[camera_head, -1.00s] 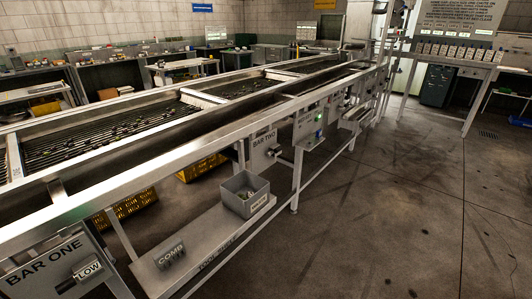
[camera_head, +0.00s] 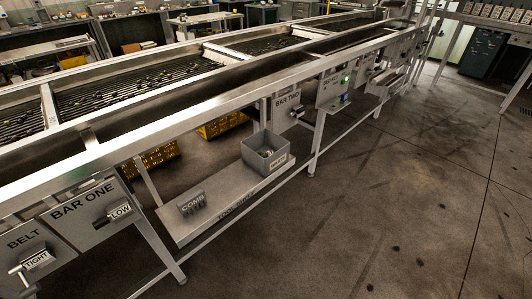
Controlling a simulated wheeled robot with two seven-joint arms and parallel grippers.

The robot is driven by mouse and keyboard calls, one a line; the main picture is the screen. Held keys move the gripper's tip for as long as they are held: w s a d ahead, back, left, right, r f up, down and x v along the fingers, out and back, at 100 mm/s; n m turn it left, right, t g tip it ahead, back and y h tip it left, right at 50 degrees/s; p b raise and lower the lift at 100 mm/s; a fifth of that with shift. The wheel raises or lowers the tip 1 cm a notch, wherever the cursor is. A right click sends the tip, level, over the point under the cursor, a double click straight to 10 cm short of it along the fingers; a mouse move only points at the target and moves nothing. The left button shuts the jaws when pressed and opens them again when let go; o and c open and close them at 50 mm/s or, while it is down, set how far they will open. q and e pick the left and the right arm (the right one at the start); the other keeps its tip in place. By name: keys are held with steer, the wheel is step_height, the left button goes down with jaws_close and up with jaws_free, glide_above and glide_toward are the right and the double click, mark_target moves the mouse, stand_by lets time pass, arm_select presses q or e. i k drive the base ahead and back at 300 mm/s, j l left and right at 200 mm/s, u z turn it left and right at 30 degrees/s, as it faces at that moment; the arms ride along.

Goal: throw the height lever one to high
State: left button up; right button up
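The roller sizer (camera_head: 155,125) runs from the lower left to the upper right. A grey box labelled BAR ONE (camera_head: 88,212) hangs on its near side at the lower left. A small lever with a LOW plate (camera_head: 120,212) sits on the right part of that box. To its left is a BELT box (camera_head: 28,243) with a lever and a TIGHT plate (camera_head: 37,260). A BAR TWO box (camera_head: 288,108) hangs farther along the frame; its lever is too small to read. Neither of my grippers is in view.
A low shelf (camera_head: 225,190) under the sizer holds a COMB block (camera_head: 191,203) and a grey bin (camera_head: 266,154). Yellow crates (camera_head: 222,126) stand beneath the frame. Sizer legs reach the floor. The concrete floor (camera_head: 370,210) at the right is clear.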

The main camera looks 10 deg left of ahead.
mark_target(104, 221)
steer(key=j+u, duration=0.15)
steer(key=u, duration=1.55)
steer(key=i+l, duration=0.05)
